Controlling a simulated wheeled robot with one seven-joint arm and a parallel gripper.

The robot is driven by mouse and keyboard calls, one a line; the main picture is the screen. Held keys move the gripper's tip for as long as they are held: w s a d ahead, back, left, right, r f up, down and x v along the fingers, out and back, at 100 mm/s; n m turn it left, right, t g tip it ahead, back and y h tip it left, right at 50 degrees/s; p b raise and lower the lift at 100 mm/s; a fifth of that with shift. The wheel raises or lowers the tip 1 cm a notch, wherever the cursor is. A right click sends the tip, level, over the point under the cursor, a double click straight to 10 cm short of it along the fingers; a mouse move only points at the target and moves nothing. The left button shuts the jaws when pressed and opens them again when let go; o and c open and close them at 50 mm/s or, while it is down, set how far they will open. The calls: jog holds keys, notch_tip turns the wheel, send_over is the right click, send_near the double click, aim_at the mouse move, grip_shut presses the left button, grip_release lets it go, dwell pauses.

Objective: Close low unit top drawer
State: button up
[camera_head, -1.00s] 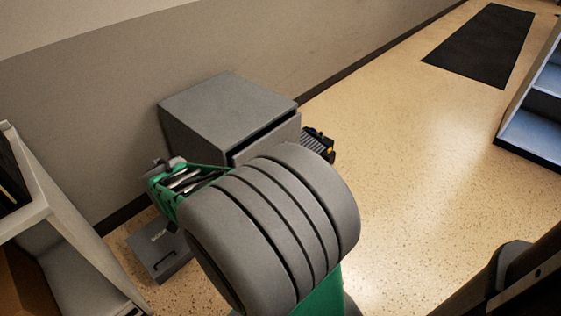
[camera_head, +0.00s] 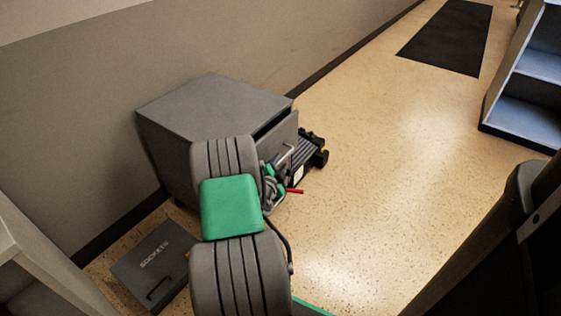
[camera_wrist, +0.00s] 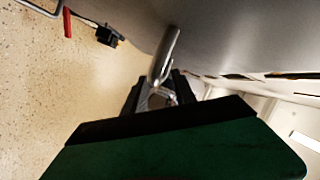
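The low unit (camera_head: 190,98) is a grey cabinet against the wall in the head view. Its top drawer (camera_head: 284,134) stands partly out, with a dark gap behind its front. My gripper (camera_head: 278,172) is in front of the unit's right-hand face, partly hidden by my arm. In the wrist view a metal bar handle (camera_wrist: 169,48) on the grey front reaches down to my gripper (camera_wrist: 160,95), between or right by the fingers. I cannot tell whether the fingers are closed on it.
A dark case marked SOCKETS (camera_head: 157,262) lies on the floor at left. A small red piece (camera_wrist: 67,22) hangs near a lower bar. Blue-grey shelving (camera_head: 525,105) stands at right. The middle floor is clear.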

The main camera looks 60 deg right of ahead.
jog(key=shift+x, duration=1.35)
jog(key=shift+c, duration=0.4)
grip_shut()
